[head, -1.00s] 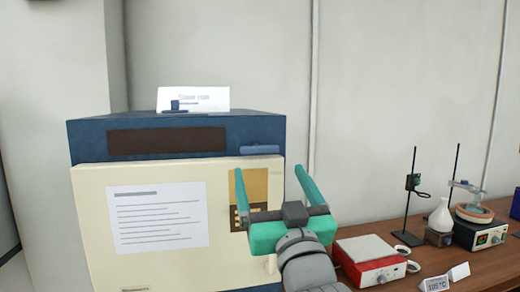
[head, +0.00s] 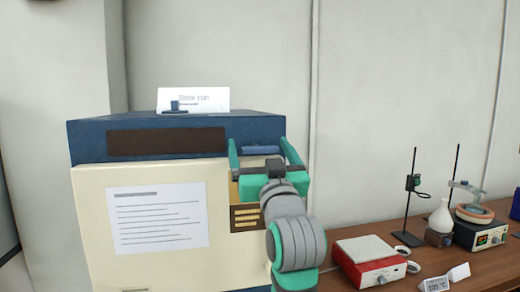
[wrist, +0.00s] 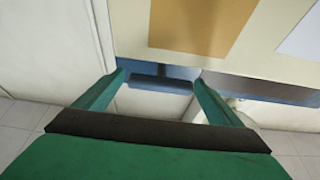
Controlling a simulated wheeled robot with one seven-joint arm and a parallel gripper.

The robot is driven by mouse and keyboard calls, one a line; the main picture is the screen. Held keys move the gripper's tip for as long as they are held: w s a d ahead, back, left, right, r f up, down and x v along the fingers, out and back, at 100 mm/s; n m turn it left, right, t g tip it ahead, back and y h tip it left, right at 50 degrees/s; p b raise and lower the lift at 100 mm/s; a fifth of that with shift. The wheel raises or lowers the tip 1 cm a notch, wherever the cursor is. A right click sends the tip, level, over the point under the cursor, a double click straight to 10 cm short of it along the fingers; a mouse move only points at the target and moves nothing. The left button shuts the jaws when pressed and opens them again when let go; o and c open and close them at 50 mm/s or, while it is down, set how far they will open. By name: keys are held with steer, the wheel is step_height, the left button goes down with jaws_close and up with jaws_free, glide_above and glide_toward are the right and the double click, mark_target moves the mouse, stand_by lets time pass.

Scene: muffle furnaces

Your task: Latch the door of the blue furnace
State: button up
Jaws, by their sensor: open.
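The blue furnace (head: 88,142) stands at the left, its cream door (head: 90,230) covering the front below a dark panel. The door looks closed or nearly so; any small gap cannot be told. A blue latch bar (head: 262,150) sits at the door's upper right edge, above a tan plate (head: 246,218). My gripper (head: 259,141) is open with its green fingers on either side of the latch bar. In the wrist view, the latch bar (wrist: 160,85) shows between the open fingers; contact cannot be told. My wrist hides part of the door's right side.
A brown bench (head: 420,262) runs right of the furnace. On it are a red hotplate (head: 370,262), small white cards, a stand with a clamp, and a flask. A white sign (head: 195,98) stands on the furnace top. The wall behind is bare.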

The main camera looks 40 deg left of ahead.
steer(key=c, duration=1.1)
steer(key=shift+o, duration=0.2)
steer(key=shift+n, duration=0.4)
steer(key=shift+w+d+n+g+y, duration=0.1)
steer(key=shift+n+g+y, duration=0.4)
steer(key=shift+n, duration=0.4)
steer(key=shift+n+g+y, duration=0.3)
steer(key=shift+n+g, duration=0.2)
steer(key=shift+n, duration=0.5)
steer(key=o, duration=1.1)
steer(key=shift+c, duration=0.2)
